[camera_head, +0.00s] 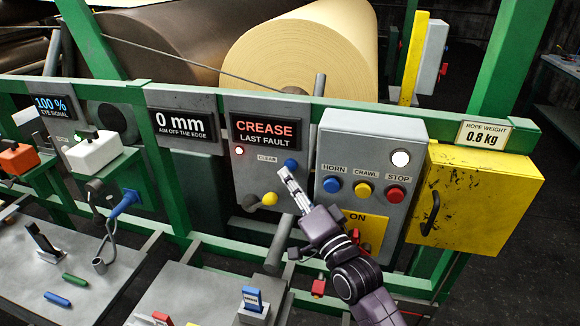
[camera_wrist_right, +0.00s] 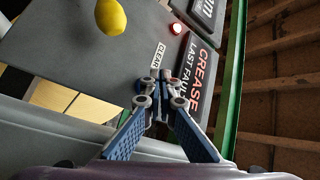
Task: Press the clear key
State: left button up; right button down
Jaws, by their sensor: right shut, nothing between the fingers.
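The clear key is a blue round button (camera_head: 291,163) on the grey panel under the "CREASE LAST FAULT" display (camera_head: 266,130), just right of the small "CLEAR" label (camera_head: 267,158). My right gripper (camera_head: 285,172) is shut and empty, its fingertips just below and left of the button. I cannot tell whether they touch it. A red lamp (camera_head: 239,150) glows on the panel. My left gripper is not in view.
A yellow ball knob (camera_head: 269,199) juts out below the button, left of my right gripper. The neighbouring panel holds the HORN (camera_head: 332,185), CRAWL (camera_head: 363,189) and STOP (camera_head: 396,194) buttons. A green rail (camera_head: 300,99) runs above; a yellow cabinet (camera_head: 490,205) stands at right.

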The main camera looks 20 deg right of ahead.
jog(key=shift+w, duration=0.1)
dwell(0.3)
jog(key=shift+w+d+r, duration=0.1)
jog(key=shift+w+d, duration=0.05)
jog(key=shift+d, duration=0.05)
